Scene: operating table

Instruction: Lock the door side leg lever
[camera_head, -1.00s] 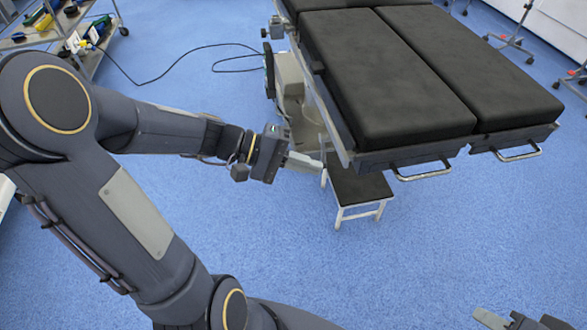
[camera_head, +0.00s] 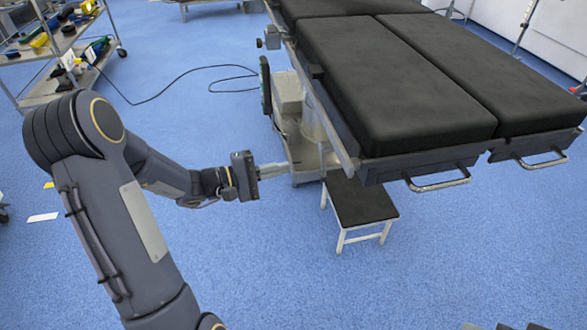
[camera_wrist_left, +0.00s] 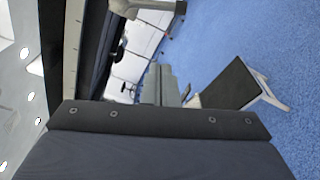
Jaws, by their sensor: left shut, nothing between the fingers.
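The operating table (camera_head: 345,163) has two black leg pads, the left one (camera_head: 400,85) and the right one (camera_head: 470,65). A metal loop handle (camera_head: 440,185) sits at the end of the left leg section and another (camera_head: 543,161) at the right one. I cannot pick out the leg lever for certain. My left gripper (camera_head: 284,167) is shut and empty, left of the table's near left corner and pointing right toward its underside. Its grey fingers show in the left wrist view (camera_wrist_left: 160,85). Only a sliver of my right gripper (camera_head: 500,326) shows at the bottom edge.
A black-topped step stool (camera_head: 362,203) with white legs stands below the table's near left corner; it also shows in the left wrist view (camera_wrist_left: 232,84). A cart (camera_head: 60,90) with tools stands at the far left. A black cable (camera_head: 175,85) lies on the open blue floor.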

